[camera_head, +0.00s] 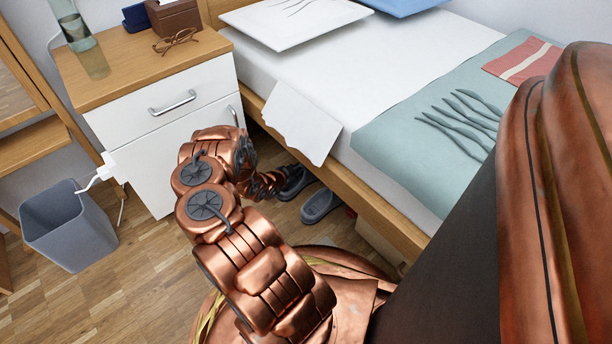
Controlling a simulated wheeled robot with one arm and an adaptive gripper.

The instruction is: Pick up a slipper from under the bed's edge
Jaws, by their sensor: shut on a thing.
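Two dark grey slippers are on the wooden floor at the bed's edge. The left slipper (298,182) is at the end of my arm, and my gripper (284,181) is shut on it. The gripper's fingers are small and dark against the slipper, so the exact grip is hard to make out. The right slipper (319,206) lies free just to the right, apart from my gripper. The bed (375,196) has a wooden side rail above and behind the slippers. My arm hides the floor left of the gripper.
A white nightstand (150,135) with a wooden top stands left of the bed, bearing glasses (176,41), boxes and a glass vase (82,45). A grey bin (68,228) stands at left. A white cloth (302,122) hangs over the bed's edge. A pale box (378,236) is under the bed.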

